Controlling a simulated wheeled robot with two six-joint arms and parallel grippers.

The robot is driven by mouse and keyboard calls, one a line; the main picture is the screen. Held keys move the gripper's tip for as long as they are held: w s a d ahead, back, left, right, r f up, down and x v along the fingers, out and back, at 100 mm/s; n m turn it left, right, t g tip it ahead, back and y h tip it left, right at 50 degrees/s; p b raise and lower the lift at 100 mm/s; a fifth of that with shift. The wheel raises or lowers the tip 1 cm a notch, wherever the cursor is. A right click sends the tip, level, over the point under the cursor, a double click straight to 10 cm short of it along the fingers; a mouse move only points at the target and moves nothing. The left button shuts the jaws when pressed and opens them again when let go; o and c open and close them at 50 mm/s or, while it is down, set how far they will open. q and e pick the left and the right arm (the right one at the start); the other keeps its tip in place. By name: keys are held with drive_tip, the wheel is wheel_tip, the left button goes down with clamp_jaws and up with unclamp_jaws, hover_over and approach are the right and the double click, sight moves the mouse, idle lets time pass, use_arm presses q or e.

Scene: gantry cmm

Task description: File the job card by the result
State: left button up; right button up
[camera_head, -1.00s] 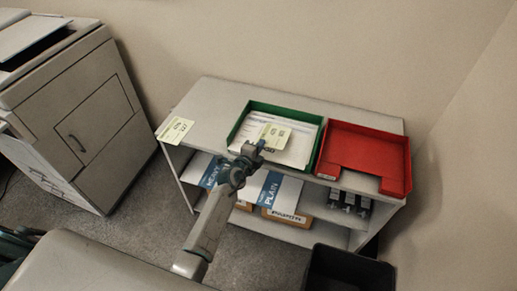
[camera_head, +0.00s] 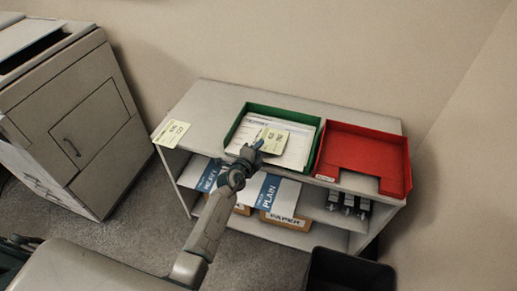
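A pale yellow card (camera_head: 275,142) with dark print is in the green tray (camera_head: 294,114), over white printed sheets (camera_head: 292,155). A second pale yellow card (camera_head: 171,132) lies at the left front corner of the shelf top. A red tray (camera_head: 364,149) stands right of the green one and looks empty. My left gripper (camera_head: 257,147) is at the front of the green tray, its fingertips at the left edge of the card there. The fingers are too small to tell whether they grip it. My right gripper is not in view.
The trays stand on a grey shelf unit (camera_head: 205,108). A black bin (camera_head: 348,270) stands in front at right. A grey machine (camera_head: 75,115) stands at left.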

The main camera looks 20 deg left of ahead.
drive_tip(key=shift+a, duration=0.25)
use_arm(q)
drive_tip(key=o, duration=0.6)
drive_tip(key=shift+s, duration=0.1)
